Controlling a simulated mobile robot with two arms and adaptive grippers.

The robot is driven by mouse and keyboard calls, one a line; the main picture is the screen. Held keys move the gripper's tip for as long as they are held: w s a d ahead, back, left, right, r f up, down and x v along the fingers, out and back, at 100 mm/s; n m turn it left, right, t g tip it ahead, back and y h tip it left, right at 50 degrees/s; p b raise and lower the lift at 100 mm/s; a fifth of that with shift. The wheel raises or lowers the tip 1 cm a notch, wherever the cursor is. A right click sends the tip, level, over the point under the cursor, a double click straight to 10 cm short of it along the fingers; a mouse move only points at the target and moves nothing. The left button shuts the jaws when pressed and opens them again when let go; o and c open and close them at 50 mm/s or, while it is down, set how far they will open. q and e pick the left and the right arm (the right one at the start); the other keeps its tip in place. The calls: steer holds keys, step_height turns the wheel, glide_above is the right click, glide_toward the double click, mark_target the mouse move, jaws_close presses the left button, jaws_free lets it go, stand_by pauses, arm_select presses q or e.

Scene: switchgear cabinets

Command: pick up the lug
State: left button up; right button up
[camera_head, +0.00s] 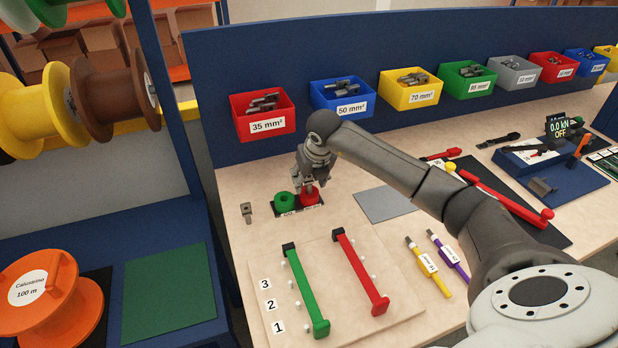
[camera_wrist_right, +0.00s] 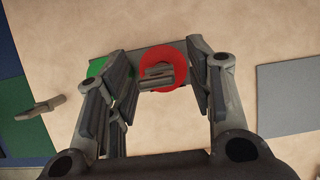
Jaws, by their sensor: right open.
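My right gripper (camera_head: 313,178) is open and points down over the red roll (camera_head: 310,199). In the right wrist view, a small grey metal piece (camera_wrist_right: 157,75), looking like a lug, shows between the open fingers over the red roll (camera_wrist_right: 165,58). I cannot tell whether it rests on the roll or stands above it; neither finger clearly touches it. Another grey lug (camera_head: 247,211) lies on the table left of the green roll (camera_head: 285,201); it also shows in the right wrist view (camera_wrist_right: 40,108), outside the fingers. My left gripper is out of view.
Bins with grey lugs, such as the red 35 mm² bin (camera_head: 263,128), hang on the blue back panel. A board (camera_head: 330,270) with green and red bars stands in front. A grey mat (camera_head: 386,204) and a blue tool stand (camera_head: 560,185) are to the right.

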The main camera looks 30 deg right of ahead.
steer(key=shift+w+f, duration=0.2)
steer(key=shift+f, duration=0.3)
jaws_close()
steer(key=shift+r, duration=0.1)
